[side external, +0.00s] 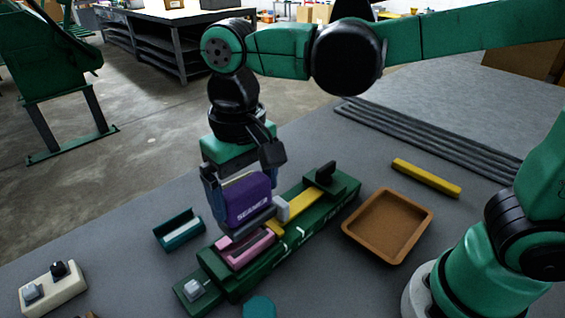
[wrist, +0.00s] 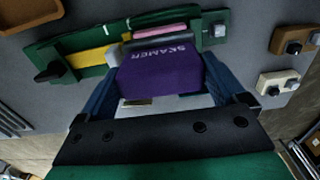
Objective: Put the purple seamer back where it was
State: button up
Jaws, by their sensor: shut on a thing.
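The purple seamer (side external: 250,202), a block with white lettering, is between the fingers of my gripper (side external: 240,190). My gripper is shut on it, with a blue finger on each side in the wrist view (wrist: 162,80). The seamer (wrist: 160,72) is roughly upright over the green fixture (side external: 320,212), close to a pink open holder (side external: 247,250) on it. I cannot tell whether the seamer touches the fixture or holder. A teal open holder (side external: 180,231) with a pale inside stands on the table to the left, apart from the fixture.
The fixture carries a yellow bar (side external: 308,209), a black knob (side external: 325,173) and a grey knob (side external: 194,288). A brown tray (side external: 428,214) and a loose yellow bar (side external: 426,178) lie to the right. A cream switch box (side external: 52,289) is front left. Dark rods (side external: 430,133) lie behind.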

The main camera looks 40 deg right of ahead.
jog(key=s+d+r, duration=0.5)
jog(key=s+r, duration=0.3)
jog(key=s, duration=0.2)
notch_tip(320, 180, down, 19)
jog(key=shift+w+f, duration=0.15)
jog(key=shift+f, duration=0.05)
dwell(0.4)
jog(key=shift+f, duration=0.2)
jog(key=o, duration=0.9)
jog(key=shift+o, duration=0.2)
jog(key=shift+r, duration=0.2)
